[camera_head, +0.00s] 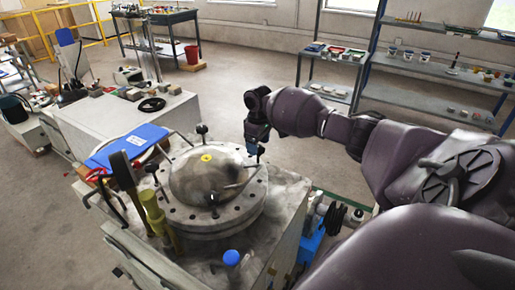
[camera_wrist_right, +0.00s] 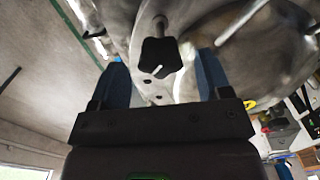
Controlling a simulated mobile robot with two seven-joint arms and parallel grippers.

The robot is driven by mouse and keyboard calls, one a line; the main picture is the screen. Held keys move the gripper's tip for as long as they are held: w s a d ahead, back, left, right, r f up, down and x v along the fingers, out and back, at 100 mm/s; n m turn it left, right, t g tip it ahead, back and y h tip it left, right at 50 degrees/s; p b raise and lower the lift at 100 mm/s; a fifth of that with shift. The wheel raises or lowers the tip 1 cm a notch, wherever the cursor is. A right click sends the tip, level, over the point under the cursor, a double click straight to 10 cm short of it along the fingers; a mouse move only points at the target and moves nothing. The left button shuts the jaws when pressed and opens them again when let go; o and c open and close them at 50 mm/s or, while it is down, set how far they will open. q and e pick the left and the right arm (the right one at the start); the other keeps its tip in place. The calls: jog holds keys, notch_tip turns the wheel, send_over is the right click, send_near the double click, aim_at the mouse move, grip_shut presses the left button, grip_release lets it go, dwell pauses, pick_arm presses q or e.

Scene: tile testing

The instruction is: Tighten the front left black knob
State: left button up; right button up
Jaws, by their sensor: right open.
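A round pressure vessel with a domed metal lid (camera_head: 205,172) and a bolted flange stands on a worn grey bench. Black knobs sit around the flange: one at the back (camera_head: 202,130), one at the left (camera_head: 152,168) and one at the front (camera_head: 213,200). My right gripper (camera_head: 257,150) points down at the flange's right side. In the right wrist view, its blue fingers (camera_wrist_right: 163,72) are apart, with a black lobed knob (camera_wrist_right: 158,57) on a metal stem near the tips, between them. Contact cannot be told. My left gripper is out of view.
A blue folder (camera_head: 128,143) lies behind the vessel at left. Shelves (camera_head: 440,65) stand at the back right.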

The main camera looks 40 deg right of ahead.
jog(key=shift+f, duration=0.85)
